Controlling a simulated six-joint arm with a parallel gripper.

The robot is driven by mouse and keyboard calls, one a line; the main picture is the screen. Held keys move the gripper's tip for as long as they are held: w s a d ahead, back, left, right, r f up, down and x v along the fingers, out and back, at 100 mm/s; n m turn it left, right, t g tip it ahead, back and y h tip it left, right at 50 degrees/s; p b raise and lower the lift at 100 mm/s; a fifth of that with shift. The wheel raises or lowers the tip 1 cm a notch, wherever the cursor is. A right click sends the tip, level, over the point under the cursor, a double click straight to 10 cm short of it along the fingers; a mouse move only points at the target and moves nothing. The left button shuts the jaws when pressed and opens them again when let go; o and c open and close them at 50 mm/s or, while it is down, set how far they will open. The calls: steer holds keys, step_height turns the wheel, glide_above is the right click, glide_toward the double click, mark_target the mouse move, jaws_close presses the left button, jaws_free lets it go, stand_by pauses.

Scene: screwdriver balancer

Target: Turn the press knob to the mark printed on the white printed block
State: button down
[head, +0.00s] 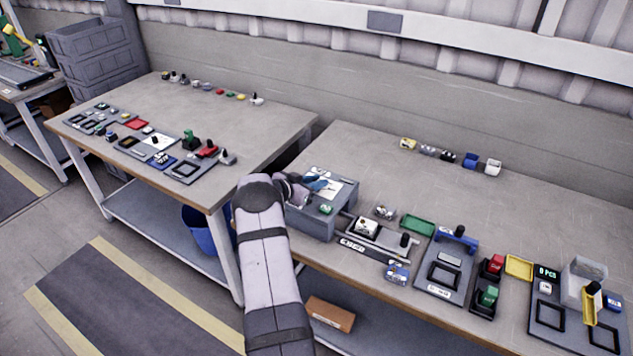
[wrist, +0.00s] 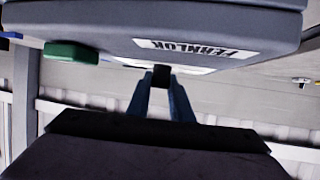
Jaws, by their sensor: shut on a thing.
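A grey box (head: 312,222) stands at the front left of the right table, with a white panel (head: 340,185) on top and a green button (head: 326,209) at its front. In the wrist view the box (wrist: 220,30) fills the top, with an upside-down label. My gripper (head: 322,184) is over the panel. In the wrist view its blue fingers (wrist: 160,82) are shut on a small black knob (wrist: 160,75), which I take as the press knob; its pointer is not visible. A white block with dark print (head: 366,226) sits right of the box; its mark is too small to read.
Right of the box are a green tray (head: 417,225), a blue-handled fixture (head: 456,237), red and green blocks and a yellow tray (head: 518,267). Several small items line the back. The middle of the right table is clear.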

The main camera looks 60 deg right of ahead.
steer(key=shift+r+m+g, duration=0.15)
steer(key=shift+m+g, duration=0.15)
steer(key=shift+g, duration=0.1)
steer(key=c, duration=1.6)
jaws_free()
steer(key=shift+b+v, duration=1.1)
steer(key=shift+v, duration=2.55)
